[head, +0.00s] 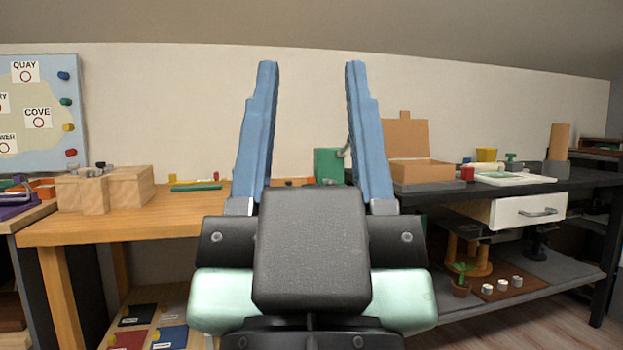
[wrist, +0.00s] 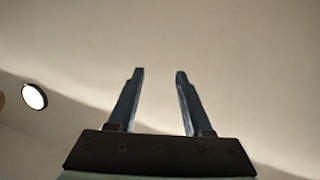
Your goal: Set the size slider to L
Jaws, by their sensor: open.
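My gripper (head: 312,66) is raised in front of the head camera with its two blue fingers pointing up. It is open and empty. In the wrist view the gripper (wrist: 160,72) has only bare wall or ceiling behind it. I cannot make out a size slider or a letter L in either view. My gripper and wrist hide the middle of the scene, including where the two tables meet.
A wooden table (head: 130,228) at left bears wooden blocks (head: 128,187). A dark table (head: 520,187) at right bears an open cardboard box (head: 421,172) and has a white drawer (head: 528,210). A labelled board (head: 47,130) hangs at far left. A round lamp (wrist: 34,96) shows.

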